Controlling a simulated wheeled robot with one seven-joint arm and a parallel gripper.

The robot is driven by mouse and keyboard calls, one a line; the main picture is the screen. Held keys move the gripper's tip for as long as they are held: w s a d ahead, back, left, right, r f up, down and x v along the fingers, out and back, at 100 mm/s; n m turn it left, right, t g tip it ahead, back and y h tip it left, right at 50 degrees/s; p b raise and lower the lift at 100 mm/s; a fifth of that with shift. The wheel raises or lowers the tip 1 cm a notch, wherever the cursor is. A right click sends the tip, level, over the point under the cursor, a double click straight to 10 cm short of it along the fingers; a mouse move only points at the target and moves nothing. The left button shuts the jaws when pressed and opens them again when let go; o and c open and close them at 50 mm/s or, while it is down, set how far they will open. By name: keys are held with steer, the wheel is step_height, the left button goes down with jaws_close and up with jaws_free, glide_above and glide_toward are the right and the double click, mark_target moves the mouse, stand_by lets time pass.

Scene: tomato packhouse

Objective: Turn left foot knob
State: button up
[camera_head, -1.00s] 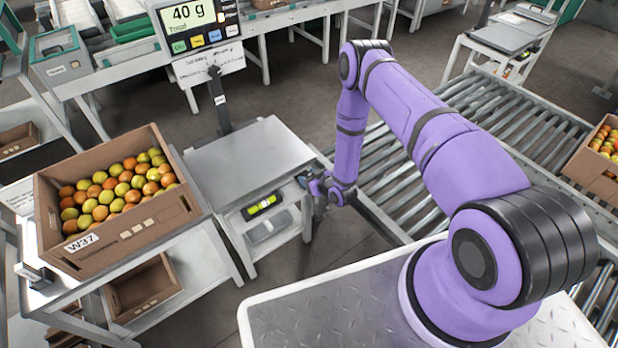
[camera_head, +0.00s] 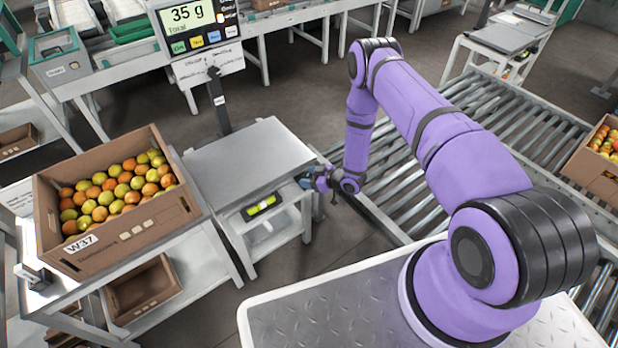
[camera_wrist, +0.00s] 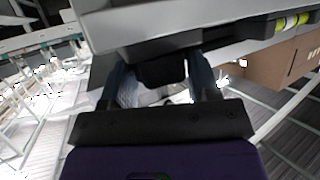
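The bench scale has a grey weighing plate (camera_head: 245,160) and a display (camera_head: 188,18) reading 35 g. A yellow-green spirit level (camera_head: 262,205) sits at its front edge; it also shows in the wrist view (camera_wrist: 291,21). My gripper (camera_head: 322,184) is at the plate's right corner, just below plate height. In the wrist view, the fingers of my gripper (camera_wrist: 163,82) stand on both sides of a black foot knob (camera_wrist: 163,70) under the scale, apparently touching it. In the head view my gripper hides this knob. No other foot knob is clearly visible.
A cardboard crate of tomatoes (camera_head: 75,249) stands on a table at left. A roller conveyor (camera_head: 400,180) runs close on the right, with another tomato crate (camera_head: 590,172) on it. The scale's stand has a lower shelf (camera_head: 275,236). Grey floor shows in front of it.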

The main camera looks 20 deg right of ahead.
steer(key=shift+o, duration=1.3)
steer(key=m+t+h, duration=0.3)
steer(key=m+h, duration=0.2)
steer(key=shift+s+a, duration=0.1)
steer(key=shift+a, duration=0.05)
steer(key=shift+s+r+m+h, duration=0.1)
steer(key=shift+s+m+h, duration=0.2)
steer(key=v, duration=1)
steer(key=w+d+r+g+h, duration=0.1)
steer(key=w+r, duration=0.4)
steer(key=r, duration=0.8)
steer(key=w+d+r+g+h, duration=0.1)
steer(key=w+r, duration=0.4)
steer(key=r, duration=0.8)
steer(key=shift+d+r, duration=0.3)
steer(key=shift+d, duration=0.35)
